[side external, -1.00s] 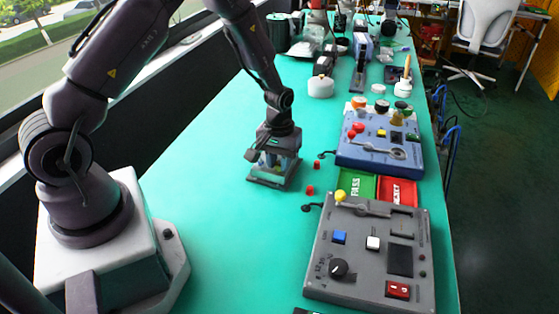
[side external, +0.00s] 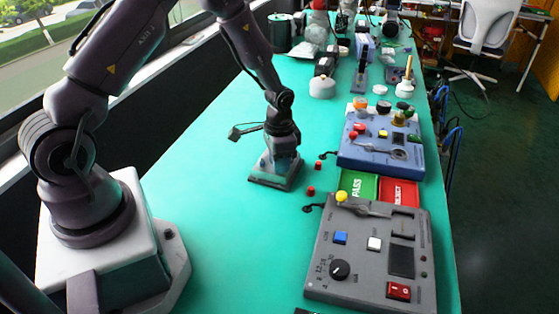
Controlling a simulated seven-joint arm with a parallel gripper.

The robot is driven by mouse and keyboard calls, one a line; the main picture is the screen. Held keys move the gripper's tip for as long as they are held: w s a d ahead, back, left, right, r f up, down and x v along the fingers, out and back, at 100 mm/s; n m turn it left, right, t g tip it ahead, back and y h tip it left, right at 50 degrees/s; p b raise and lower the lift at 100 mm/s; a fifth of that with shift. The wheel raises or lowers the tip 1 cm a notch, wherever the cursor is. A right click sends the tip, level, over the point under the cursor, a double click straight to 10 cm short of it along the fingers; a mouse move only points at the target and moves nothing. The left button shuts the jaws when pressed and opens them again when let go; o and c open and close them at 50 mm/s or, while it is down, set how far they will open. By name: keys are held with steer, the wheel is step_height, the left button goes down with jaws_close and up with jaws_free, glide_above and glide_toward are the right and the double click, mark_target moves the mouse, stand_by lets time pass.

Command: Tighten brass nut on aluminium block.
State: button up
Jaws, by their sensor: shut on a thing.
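My gripper (side external: 276,162) points down at a small grey fixture on the green table, in the middle of the side external view. The fixture's flat base (side external: 275,182) shows below the fingers. The aluminium block cannot be told apart clearly from the fixture and fingers. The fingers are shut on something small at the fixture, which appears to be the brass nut. The nut itself is hidden by the fingers and too small to make out. A small dark part of my wrist sticks out to the left of the gripper.
Two small red pieces (side external: 312,191) lie right of the fixture. A blue control box (side external: 375,158), a green PASS tray (side external: 357,187), a red tray (side external: 399,193) and a grey control box (side external: 335,255) stand further right. The table (side external: 225,235) is clear in front.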

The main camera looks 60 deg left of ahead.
steer(key=shift+w+m, duration=0.1)
steer(key=shift+m, duration=0.8)
steer(key=o, duration=0.9)
step_height(320, 180, up, 13)
